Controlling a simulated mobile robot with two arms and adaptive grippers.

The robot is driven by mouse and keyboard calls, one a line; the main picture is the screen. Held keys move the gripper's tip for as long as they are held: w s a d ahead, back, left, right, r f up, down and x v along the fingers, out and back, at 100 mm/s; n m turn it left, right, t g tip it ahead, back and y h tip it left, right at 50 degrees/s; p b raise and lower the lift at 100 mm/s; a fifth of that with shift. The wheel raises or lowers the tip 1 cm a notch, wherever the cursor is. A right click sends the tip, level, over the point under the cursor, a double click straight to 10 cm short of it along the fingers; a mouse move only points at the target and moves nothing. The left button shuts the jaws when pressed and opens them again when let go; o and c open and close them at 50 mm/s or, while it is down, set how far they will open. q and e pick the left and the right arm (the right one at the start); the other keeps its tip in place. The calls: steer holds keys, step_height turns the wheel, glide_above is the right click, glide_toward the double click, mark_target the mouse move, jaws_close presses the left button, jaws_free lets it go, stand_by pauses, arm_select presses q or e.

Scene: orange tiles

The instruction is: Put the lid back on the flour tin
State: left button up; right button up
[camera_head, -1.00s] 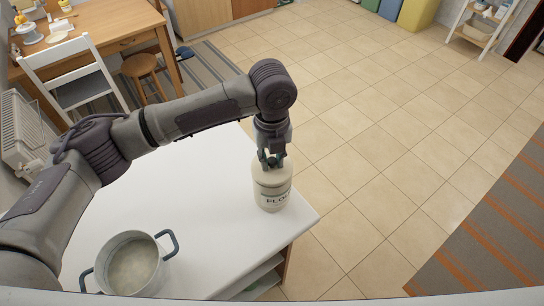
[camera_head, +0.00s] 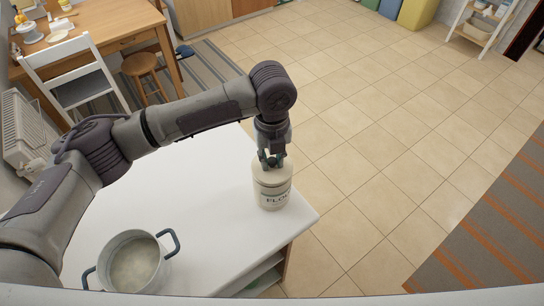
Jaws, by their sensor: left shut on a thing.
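The flour tin (camera_head: 272,194) is cream-coloured with dark lettering and stands upright near the right corner of the white counter. The lid (camera_head: 260,166) shows as a cream top at the tin's mouth, partly hidden by my gripper. My left gripper (camera_head: 271,163) points straight down over the tin and is shut on the lid, at what looks like its knob. The lid looks level on or just at the tin's rim; I cannot tell if it is fully seated. My right gripper is not in view.
A pot (camera_head: 134,262) with blue-grey handles and pale contents stands at the counter's front left. The white counter (camera_head: 200,215) is clear between pot and tin. The counter edge lies close to the tin's right. A wooden table (camera_head: 110,25), white chair and stool stand behind.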

arm_select(q)
steer(key=shift+f+p, duration=0.15)
steer(key=shift+p, duration=0.15)
stand_by(0.5)
steer(key=shift+p, duration=0.4)
stand_by(0.6)
steer(key=o, duration=0.9)
steer(key=o, duration=0.5)
